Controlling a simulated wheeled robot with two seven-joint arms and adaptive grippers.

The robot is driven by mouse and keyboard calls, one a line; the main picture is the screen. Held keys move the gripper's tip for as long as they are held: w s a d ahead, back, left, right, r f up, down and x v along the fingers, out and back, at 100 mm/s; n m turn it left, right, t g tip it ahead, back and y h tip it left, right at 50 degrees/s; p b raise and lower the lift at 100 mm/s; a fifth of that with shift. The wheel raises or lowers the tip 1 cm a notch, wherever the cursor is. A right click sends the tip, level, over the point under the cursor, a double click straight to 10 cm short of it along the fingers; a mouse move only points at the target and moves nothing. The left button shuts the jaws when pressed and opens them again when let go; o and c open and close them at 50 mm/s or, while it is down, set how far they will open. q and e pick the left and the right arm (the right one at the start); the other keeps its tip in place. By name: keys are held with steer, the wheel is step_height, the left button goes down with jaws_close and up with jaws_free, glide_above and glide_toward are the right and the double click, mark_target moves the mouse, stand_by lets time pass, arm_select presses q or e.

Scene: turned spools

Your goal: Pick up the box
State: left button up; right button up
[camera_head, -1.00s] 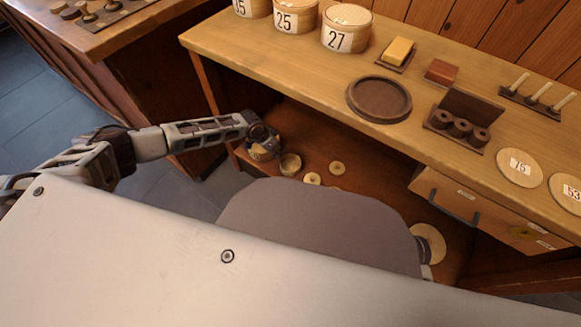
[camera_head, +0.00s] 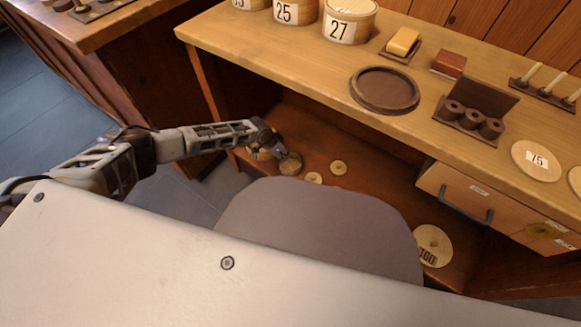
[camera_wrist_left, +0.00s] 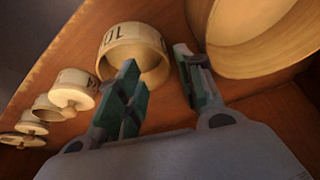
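Round wooden boxes stand on the low brown shelf. A small open one (camera_head: 291,164) is beside my left gripper (camera_head: 277,148). In the left wrist view the small round box (camera_wrist_left: 140,45), with dark letters on its wall, lies just beyond the fingertips. A larger round box (camera_wrist_left: 262,40) fills the upper right of that view, and part of it (camera_head: 256,153) shows behind the gripper in the head view. My left gripper (camera_wrist_left: 160,82) is open, with a gap between its green-padded fingers and nothing held. My right gripper is not in view.
Small lidded pieces (camera_wrist_left: 72,90) stand left in the wrist view. A pale disc (camera_head: 433,245) is at the shelf's right. The tabletop (camera_head: 300,65) above holds numbered round boxes, a dark round tray (camera_head: 384,92) and spools (camera_head: 472,117). A drawer (camera_head: 480,205) hangs below it.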

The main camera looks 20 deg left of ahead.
mark_target(287, 159)
arm_select(q)
steer(key=shift+f, duration=0.1)
stand_by(0.3)
